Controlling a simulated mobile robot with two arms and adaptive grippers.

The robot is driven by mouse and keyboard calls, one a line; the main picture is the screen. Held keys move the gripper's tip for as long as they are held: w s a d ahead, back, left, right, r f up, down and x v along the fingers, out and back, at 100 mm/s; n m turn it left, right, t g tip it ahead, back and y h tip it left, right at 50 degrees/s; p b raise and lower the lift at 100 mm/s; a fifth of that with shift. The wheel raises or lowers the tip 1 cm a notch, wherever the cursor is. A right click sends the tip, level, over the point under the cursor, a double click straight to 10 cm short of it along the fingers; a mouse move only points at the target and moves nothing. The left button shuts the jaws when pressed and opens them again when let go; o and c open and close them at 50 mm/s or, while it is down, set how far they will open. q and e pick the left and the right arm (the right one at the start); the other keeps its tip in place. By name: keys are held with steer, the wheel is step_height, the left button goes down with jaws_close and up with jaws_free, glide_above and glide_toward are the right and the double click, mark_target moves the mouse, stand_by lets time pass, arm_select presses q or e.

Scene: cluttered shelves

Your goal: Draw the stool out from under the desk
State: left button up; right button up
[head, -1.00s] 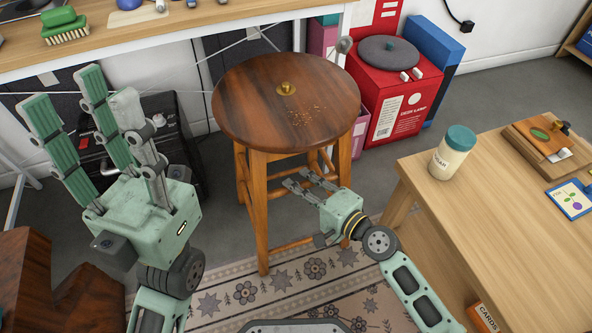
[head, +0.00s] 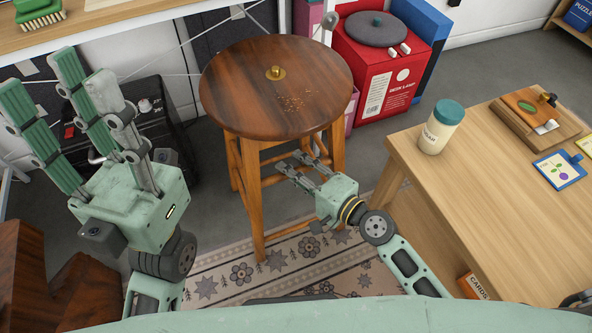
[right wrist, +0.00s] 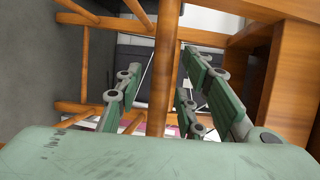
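The wooden stool (head: 275,95) has a round dark-brown seat and orange-brown legs, and stands at the desk's front side. A brass knob-like object (head: 275,72) and some crumbs lie on its seat. The desk (head: 130,22) has a light wood top and white frame, upper left. My right gripper (head: 298,164) is open, low under the seat's front right, among the stool's legs. In the right wrist view its fingers are spread, with a stool leg (right wrist: 165,75) showing between them; contact is not visible. My left gripper (head: 82,92) is open and empty, left of the stool, fingers pointing up.
A red box (head: 385,85) with a dark round thing on top stands behind the stool at right. A light wood table (head: 480,180) with a jar (head: 441,127) is at right. A black case (head: 125,125) stands behind my left gripper. A patterned rug (head: 270,270) lies in front.

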steer(key=shift+s, duration=0.1)
steer(key=v, duration=1.2)
stand_by(0.4)
